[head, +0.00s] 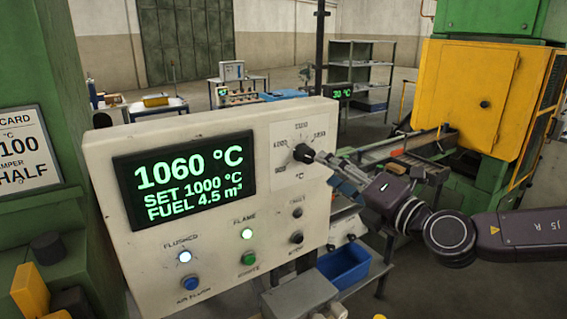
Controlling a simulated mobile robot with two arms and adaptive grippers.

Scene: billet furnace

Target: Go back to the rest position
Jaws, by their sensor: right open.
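My right gripper (330,168) reaches in from the right, in front of the right side of a cream control panel. Its fingers are open, and their tips are close to the black knob (305,153) of the panel's dial. I cannot tell whether they touch the knob. The panel's display (184,174) reads 1060 °C, SET 1000 °C, FUEL 4.5 m³. My left gripper is not in view.
A green frame with a card (24,148) stands close on the left. A blue bin (344,266) sits low behind the panel. A yellow and green machine (465,90) stands at the right. A grey shelf (361,75) and tables are farther back, with open floor between.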

